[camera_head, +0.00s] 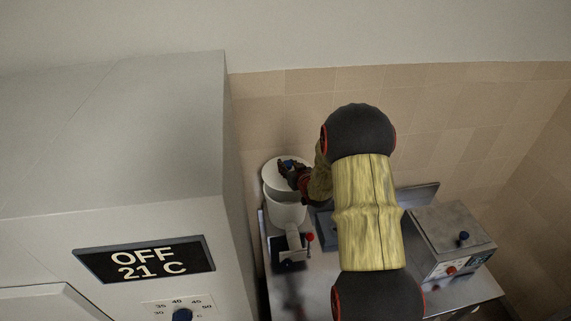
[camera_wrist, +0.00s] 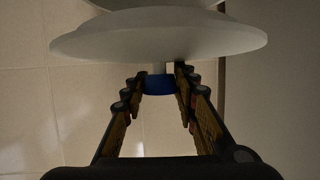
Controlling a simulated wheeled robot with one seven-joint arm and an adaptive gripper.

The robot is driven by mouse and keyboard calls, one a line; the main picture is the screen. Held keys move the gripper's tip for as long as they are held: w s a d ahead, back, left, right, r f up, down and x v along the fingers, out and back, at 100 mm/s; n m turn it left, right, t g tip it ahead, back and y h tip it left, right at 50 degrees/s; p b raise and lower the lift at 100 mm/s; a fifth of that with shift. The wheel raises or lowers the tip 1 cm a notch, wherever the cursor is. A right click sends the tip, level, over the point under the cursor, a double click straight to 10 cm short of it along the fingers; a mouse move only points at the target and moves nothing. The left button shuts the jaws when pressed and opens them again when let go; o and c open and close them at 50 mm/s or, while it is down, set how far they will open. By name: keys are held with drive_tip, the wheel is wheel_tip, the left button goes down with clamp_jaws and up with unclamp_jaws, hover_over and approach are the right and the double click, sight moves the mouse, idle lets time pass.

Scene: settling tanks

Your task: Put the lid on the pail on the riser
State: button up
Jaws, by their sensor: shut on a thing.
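My gripper (camera_wrist: 161,80) is shut on the blue knob (camera_wrist: 159,85) of the white round lid (camera_wrist: 160,38). In the head view the gripper (camera_head: 288,168) reaches in from the right, and the lid (camera_head: 271,182) shows as a pale disc over a white pail (camera_head: 286,214). The lid hides most of the pail's mouth. In the wrist view another white rounded surface (camera_wrist: 165,4) shows past the lid, cut off by the top edge. I cannot tell whether the lid touches the pail's rim. The riser cannot be made out clearly.
A metal table (camera_head: 318,288) carries a dark-based device with a red-knobbed lever (camera_head: 309,238) in front of the pail. A grey box (camera_head: 452,240) stands at the right. A large grey cabinet (camera_head: 150,170) rises close on the left. A tiled wall (camera_head: 285,105) is behind.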

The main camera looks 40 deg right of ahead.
drive_tip(key=shift+s+a+f, duration=0.15)
drive_tip(key=shift+a+f, duration=0.15)
drive_tip(key=shift+f, duration=0.35)
drive_tip(key=f+b, duration=0.2)
drive_tip(key=shift+d+f, duration=0.2)
drive_tip(key=shift+f, duration=0.1)
drive_tip(key=shift+a+f+b, duration=0.15)
drive_tip(key=shift+f+b, duration=0.3)
drive_tip(key=shift+f, duration=0.15)
drive_tip(key=shift+b, duration=0.8)
drive_tip(key=shift+f+b, duration=0.75)
drive_tip(key=shift+b, duration=0.45)
idle(1.4)
idle(0.3)
drive_tip(key=o, duration=1.2)
drive_tip(key=shift+o, duration=0.4)
